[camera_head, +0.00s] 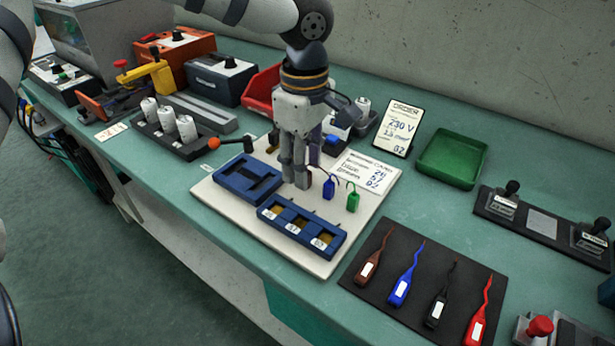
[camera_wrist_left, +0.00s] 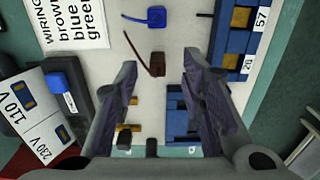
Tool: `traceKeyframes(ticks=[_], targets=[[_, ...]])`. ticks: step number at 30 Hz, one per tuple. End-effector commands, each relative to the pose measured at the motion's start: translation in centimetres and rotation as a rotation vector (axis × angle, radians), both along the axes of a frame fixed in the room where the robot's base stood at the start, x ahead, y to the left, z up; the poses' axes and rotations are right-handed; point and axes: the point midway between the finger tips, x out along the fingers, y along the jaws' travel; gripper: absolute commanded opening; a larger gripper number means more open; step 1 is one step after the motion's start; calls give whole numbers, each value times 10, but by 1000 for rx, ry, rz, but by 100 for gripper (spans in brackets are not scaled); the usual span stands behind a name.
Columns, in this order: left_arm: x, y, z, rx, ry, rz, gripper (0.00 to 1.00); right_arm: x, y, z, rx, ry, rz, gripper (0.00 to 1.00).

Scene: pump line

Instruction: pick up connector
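My left gripper (camera_head: 296,180) points down over the white board (camera_head: 225,192). In the left wrist view its two fingers (camera_wrist_left: 160,72) are apart. A small brown connector (camera_wrist_left: 157,65) with a brown wire lies on the board in line with the gap between the fingertips; I cannot tell whether they touch it. In the head view the gripper largely hides it. A blue connector (camera_head: 329,188) lies to the right of the fingers and also shows in the wrist view (camera_wrist_left: 156,17). A green connector (camera_head: 352,202) lies further right. My right gripper is not in view.
Close by are a blue frame (camera_head: 238,181), a blue terminal block (camera_head: 288,238) with several slots, and a wiring card (camera_head: 372,172). A dark mat (camera_head: 385,305) with several coloured leads lies at front right. A green tray (camera_head: 452,158) stands behind.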

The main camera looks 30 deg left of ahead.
Motion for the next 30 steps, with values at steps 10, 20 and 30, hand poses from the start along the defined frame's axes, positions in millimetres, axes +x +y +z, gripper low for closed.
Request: traceKeyframes(ticks=[10,20,30], targets=[[0,-1,-24,0,0,1,37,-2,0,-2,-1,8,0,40],[0,-1,-24,0,0,1,0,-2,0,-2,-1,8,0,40],[1,-1,-13,0,-3,2,0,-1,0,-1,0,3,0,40]])
